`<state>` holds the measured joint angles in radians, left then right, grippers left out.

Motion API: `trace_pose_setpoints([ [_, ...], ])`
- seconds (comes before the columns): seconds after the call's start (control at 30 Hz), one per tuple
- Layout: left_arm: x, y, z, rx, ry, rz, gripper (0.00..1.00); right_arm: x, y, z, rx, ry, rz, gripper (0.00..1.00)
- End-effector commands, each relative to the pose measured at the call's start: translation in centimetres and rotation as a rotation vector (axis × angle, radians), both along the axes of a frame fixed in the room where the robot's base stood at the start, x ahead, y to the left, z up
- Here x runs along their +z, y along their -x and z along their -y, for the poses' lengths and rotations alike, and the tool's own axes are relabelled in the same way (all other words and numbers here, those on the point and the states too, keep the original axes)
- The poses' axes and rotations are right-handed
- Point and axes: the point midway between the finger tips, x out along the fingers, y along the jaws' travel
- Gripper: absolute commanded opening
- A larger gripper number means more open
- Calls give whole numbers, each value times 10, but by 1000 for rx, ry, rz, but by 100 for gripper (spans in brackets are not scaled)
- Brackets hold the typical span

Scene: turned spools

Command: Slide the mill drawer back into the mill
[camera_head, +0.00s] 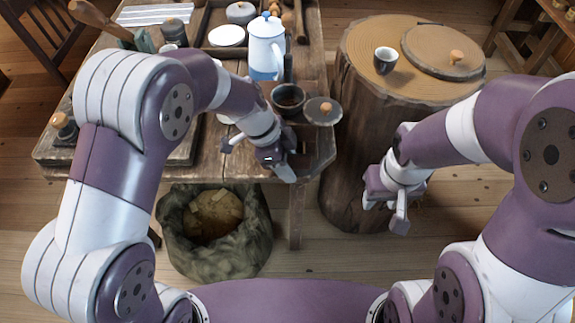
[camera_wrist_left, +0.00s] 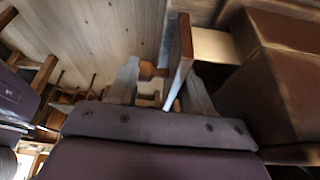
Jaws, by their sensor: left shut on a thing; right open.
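In the left wrist view the mill (camera_wrist_left: 290,75) is a brown box at the right. The mill drawer (camera_wrist_left: 181,58) has a thin wooden front, seen nearly edge-on, and a paler wooden part (camera_wrist_left: 214,45) between that front and the box. The drawer stands partly out of the mill. My left gripper (camera_wrist_left: 165,88) is shut on the drawer; the exact grip is partly hidden. In the head view my left gripper (camera_head: 277,164) is at the table's front edge and covers the drawer. My right gripper (camera_head: 386,200) is open and empty, in front of the stump.
The wooden table (camera_head: 220,165) carries a dark bowl (camera_head: 288,97), a round lid with a knob (camera_head: 323,110) and a white-and-blue pot (camera_head: 266,47). A sack (camera_head: 215,240) stands below its front edge. A tree stump (camera_head: 370,50) at the right holds a small cup (camera_head: 385,60).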

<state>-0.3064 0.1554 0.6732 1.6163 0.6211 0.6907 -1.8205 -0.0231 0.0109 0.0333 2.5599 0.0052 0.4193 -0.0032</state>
Motion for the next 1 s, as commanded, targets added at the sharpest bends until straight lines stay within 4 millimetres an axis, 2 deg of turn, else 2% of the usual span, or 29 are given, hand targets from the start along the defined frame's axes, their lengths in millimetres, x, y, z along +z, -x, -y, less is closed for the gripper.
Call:
trace_pose_setpoints([
  [0.23, 1, -3, 0, 1, 0, 6, 19, 0, 0, 0, 0, 0, 0, 43],
  [0.27, 1, -3, 0, 0, 0, 6, 59, 0, 0, 0, 0, 0, 0, 43],
  [0.3, 1, -3, 0, 1, 1, 7, 72, 0, 0, 0, 0, 0, 0, 43],
  [0.33, 1, -3, 0, 1, 1, 7, 79, 0, 0, 0, 0, 0, 0, 43],
  [0.57, 2, -3, 0, 2, 1, 9, 79, 0, 0, 0, 0, 0, 0, 43],
  [0.67, 12, -4, -4, 1, 2, 11, 79, 2, 0, 0, 0, 0, 0, 43],
  [1.0, 93, -4, -37, 4, 1, 14, 79, 11, 0, 0, 0, 0, 0, 43],
])
